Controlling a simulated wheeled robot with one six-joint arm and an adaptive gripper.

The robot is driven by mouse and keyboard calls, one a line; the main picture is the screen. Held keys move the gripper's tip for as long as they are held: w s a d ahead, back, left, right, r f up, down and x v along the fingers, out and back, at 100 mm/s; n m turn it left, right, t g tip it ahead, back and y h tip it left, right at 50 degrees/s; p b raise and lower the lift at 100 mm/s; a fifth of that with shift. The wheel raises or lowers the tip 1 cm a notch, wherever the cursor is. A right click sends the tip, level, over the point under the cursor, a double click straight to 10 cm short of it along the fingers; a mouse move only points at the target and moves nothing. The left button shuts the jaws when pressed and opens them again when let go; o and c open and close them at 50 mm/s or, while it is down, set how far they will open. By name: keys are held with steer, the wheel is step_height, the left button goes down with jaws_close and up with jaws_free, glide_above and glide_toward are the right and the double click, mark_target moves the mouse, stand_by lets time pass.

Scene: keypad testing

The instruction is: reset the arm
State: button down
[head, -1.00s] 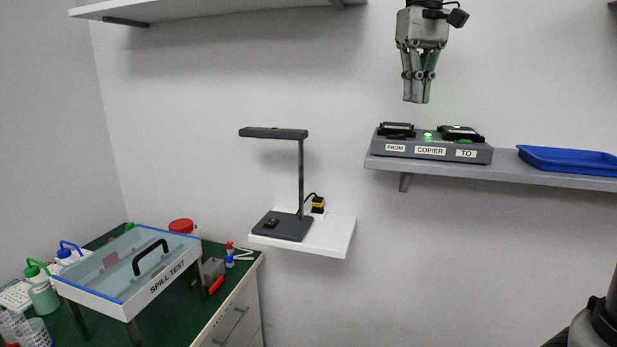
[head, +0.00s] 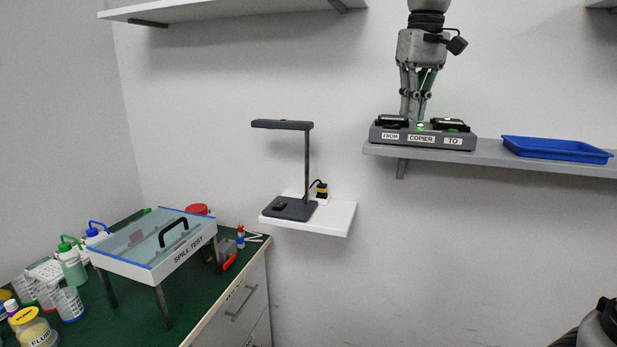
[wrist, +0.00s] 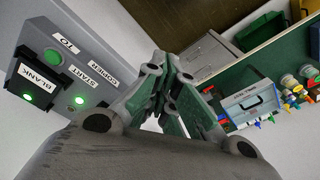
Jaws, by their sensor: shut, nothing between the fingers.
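My gripper (head: 411,117) points straight down over the grey copier device (head: 421,141) at the right in the head view. Its fingers are together and hold nothing. The fingertips show close to the copier's back edge; I cannot tell if they touch it. The copier carries FROM, COPIER and TO labels, two black units on top and a green light between them. In the wrist view my fingers (wrist: 160,65) are shut, and the copier (wrist: 75,50) is at the left with lit green buttons and START and BLANK labels.
The copier stands on a grey wall shelf (head: 485,155) beside a blue tray (head: 556,149). A lamp-like stand (head: 306,165) is on a white shelf (head: 335,218) in the middle. The SPILL TEST box (head: 140,262) and several bottles occupy the green bench at lower left. Another shelf (head: 235,8) is above.

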steer(key=s+d+f+m+t, duration=0.1)
steer(key=s+d+f, duration=0.7)
steer(key=s, duration=0.2)
steer(key=s+d+f+m+t, duration=0.2)
steer(key=s+d+f, duration=0.5)
steer(key=s+f, duration=0.2)
steer(key=shift+s+d, duration=0.4)
steer(key=shift+s, duration=0.8)
